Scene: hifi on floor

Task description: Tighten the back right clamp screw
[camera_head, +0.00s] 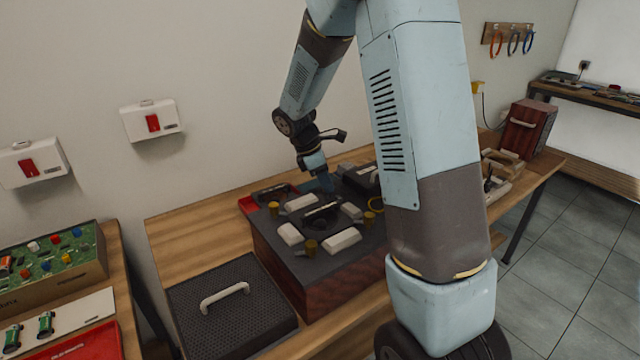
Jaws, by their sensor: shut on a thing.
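A dark-topped fixture box (283,258) with reddish wooden sides stands on the bench. Its top carries several pale clamp blocks (342,240) around a dark round recess. Brass-yellow clamp screws show at the left (273,208), at the front (311,247) and at the right (370,216). My gripper (327,186) points down at the far edge of the box top, shut at the back right screw's place. The back right clamp screw is hidden by the fingers, so its seating cannot be seen.
A black perforated case lid (230,318) with a pale handle lies left of the box. Wooden pieces (500,165) and a dark red case (527,130) stand farther right. My arm's large link covers the box's right side.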

